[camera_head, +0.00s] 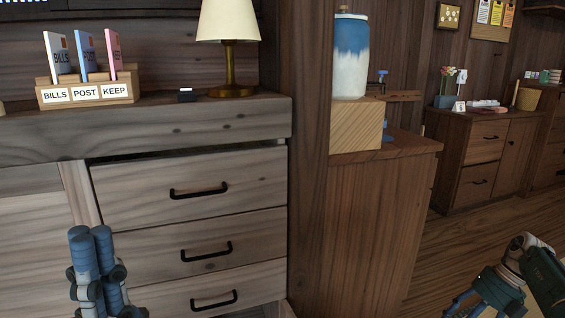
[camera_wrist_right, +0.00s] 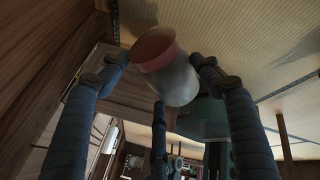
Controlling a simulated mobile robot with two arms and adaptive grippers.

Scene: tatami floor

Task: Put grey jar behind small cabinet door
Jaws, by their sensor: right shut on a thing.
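In the right wrist view, a grey jar (camera_wrist_right: 178,84) with a reddish-brown end sits between the dark fingers of my right gripper (camera_wrist_right: 163,80). The gripper is shut on it. In the head view only part of my right arm shows at the lower right; the jar is not visible there. My left gripper (camera_head: 92,240) points up at the lower left in front of the drawer cabinet, its blue fingers close together; I cannot tell whether it is open. A plain panel (camera_head: 28,230) left of the drawers may be a door. A far cabinet has a closed door panel (camera_head: 514,155).
The drawer cabinet (camera_head: 240,118) carries a lamp (camera_head: 232,45) and a letter holder (camera_head: 88,92). A brown cabinet (camera_head: 370,225) beyond a wooden post holds a wooden block (camera_head: 356,126) with a blue-and-white vase (camera_head: 350,60). Floor (camera_head: 450,245) shows free at the right.

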